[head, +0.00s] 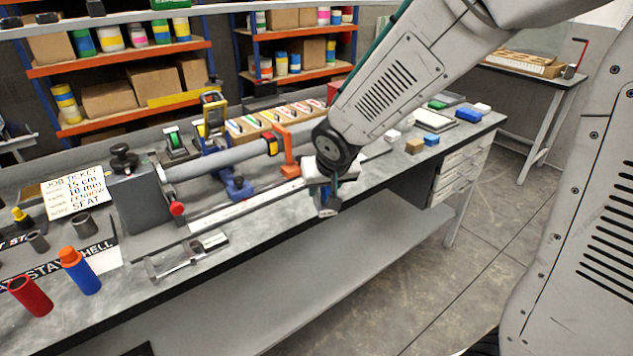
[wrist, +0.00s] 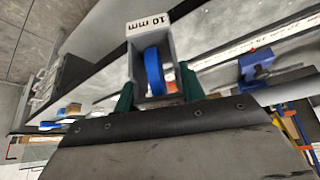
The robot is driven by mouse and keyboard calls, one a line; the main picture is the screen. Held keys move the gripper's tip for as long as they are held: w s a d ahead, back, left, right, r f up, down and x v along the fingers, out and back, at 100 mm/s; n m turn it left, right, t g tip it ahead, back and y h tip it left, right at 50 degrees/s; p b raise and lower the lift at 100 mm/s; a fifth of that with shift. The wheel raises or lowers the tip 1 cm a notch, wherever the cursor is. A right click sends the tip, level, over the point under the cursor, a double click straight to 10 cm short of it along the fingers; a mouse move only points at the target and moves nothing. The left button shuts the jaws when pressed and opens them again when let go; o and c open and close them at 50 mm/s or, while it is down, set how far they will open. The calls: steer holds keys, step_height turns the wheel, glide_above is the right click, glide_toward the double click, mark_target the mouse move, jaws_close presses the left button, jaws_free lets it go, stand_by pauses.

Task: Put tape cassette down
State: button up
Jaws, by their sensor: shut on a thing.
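My gripper (wrist: 157,92) is shut on the tape cassette (wrist: 139,62), a grey frame around a blue tape roll with a white "10 mm" label. In the wrist view the green fingers stand on either side of it. In the head view my gripper (head: 325,182) is over the front edge of the workbench (head: 262,214), right of the blue clamp. The cassette (head: 328,205) hangs below it, small and partly hidden. I cannot tell its exact height, but it appears held clear of the bench.
A long grey tube (head: 218,158) lies along the bench between a grey block fixture (head: 143,198) and an orange stand (head: 287,150). A blue clamp (head: 238,187) and a ruler strip (head: 230,210) lie close by. Small coloured blocks (head: 431,139) sit at the right. A job ticket (head: 75,193) stands left.

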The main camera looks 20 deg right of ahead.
steer(key=w, duration=0.9)
steer(key=shift+a+f, duration=0.2)
steer(key=shift+f, duration=0.2)
steer(key=shift+w+f, duration=0.15)
steer(key=shift+f, duration=1.6)
steer(key=shift+f, duration=0.2)
steer(key=o, duration=1)
steer(key=shift+o, duration=0.2)
steer(key=shift+r, duration=0.15)
